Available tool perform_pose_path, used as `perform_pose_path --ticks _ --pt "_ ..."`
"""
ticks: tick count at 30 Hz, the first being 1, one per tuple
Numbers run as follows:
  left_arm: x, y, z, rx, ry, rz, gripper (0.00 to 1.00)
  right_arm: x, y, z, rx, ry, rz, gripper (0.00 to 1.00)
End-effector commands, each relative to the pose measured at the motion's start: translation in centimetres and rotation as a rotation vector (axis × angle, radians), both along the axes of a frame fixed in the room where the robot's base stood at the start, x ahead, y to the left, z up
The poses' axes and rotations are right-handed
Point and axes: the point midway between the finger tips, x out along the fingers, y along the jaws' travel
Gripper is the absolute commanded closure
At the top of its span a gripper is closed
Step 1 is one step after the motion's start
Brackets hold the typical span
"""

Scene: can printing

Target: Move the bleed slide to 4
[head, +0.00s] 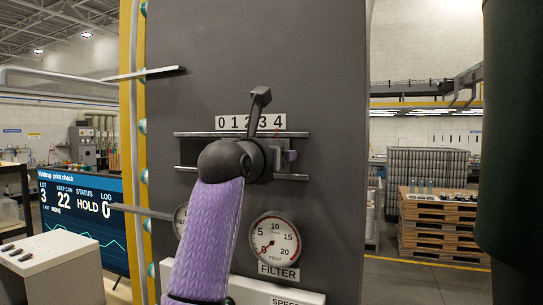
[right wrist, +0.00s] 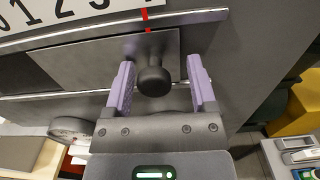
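The bleed slide is a grey plate (right wrist: 100,62) on two rails, with a black ball knob (right wrist: 153,80), in the right wrist view. A white scale (head: 224,122) numbered 0 to 4 is above it. A red mark (head: 277,130) shows under the 4 in the head view. In the right wrist view, a red mark on the slide's top edge (right wrist: 148,30) sits just below one on the scale. My right gripper (right wrist: 160,82) is open, its lilac fingers either side of the knob with gaps. My arm hides much of the slide in the head view. My left gripper is not in view.
A round FILTER gauge (head: 274,239) is below the rails on the dark panel (head: 330,80). Another gauge (head: 180,220) is partly hidden behind my arm. A display screen (head: 78,212) stands at left. Stacked pallets (head: 440,228) stand at right, beyond open floor.

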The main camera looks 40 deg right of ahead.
Motion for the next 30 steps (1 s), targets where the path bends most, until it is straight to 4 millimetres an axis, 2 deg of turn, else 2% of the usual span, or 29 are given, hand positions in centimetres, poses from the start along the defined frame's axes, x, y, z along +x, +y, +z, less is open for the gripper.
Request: perform_pose_path --ticks 8,11,15,21,30 --pt "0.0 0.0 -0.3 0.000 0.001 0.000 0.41 0.0 0.3 -0.1 0.000 0.000 0.002 0.22" --pt "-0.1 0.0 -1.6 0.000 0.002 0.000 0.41 -0.7 1.9 -0.5 0.000 -0.003 0.005 0.22" --pt "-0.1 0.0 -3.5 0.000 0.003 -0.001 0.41 -2.1 5.4 -0.6 0.000 -0.004 0.006 0.22" --pt "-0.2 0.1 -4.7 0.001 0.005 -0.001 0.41 -3.5 8.7 -0.3 -0.001 -0.001 0.003 0.22" --pt "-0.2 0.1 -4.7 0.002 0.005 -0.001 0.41 -3.8 9.2 0.0 0.001 0.000 0.000 0.22"
